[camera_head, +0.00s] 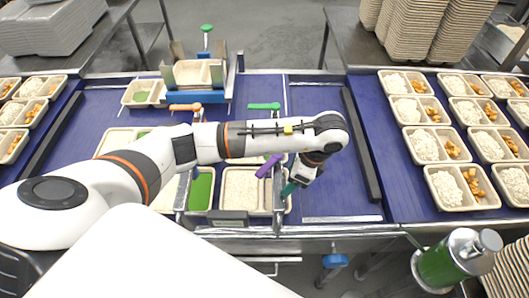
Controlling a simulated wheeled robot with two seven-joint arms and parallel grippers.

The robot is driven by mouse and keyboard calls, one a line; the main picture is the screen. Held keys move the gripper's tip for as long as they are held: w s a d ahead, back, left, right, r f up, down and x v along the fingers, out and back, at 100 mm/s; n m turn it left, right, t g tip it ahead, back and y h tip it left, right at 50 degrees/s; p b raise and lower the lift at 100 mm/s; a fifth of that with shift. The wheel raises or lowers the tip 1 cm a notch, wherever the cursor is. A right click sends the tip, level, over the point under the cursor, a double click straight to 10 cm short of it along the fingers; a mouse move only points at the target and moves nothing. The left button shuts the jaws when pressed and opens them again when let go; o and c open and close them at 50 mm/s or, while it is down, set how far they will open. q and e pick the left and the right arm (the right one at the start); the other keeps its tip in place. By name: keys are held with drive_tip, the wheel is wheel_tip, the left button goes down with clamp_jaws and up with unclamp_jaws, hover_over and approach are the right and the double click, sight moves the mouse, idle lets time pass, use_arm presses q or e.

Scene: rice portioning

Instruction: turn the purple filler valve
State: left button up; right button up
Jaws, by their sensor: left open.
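The purple filler valve (269,165) is a slanted purple handle on the metal filler frame, near the middle of the head view. My left arm reaches in from the left and bends down just right of it. My left gripper (297,186) is open, pointing down, to the right of and slightly below the purple handle. It looks apart from the purple handle, but depth is hard to judge. A teal handle (289,189) shows right at the gripper's fingers; I cannot tell whether they touch. My right gripper is not in view.
A green handle (264,106) and an orange handle (186,107) stand farther back on the filler. A tray (240,188) sits under the frame beside a green-filled compartment (201,190). Filled trays (459,188) line the right belt. A green canister (440,266) stands front right.

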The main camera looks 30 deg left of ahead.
use_arm(q)
drive_tip(key=o, duration=0.5)
drive_tip(key=shift+a, duration=0.1)
drive_tip(key=s+v, duration=0.1)
drive_tip(key=v, duration=0.7)
drive_tip(key=shift+w, duration=0.45)
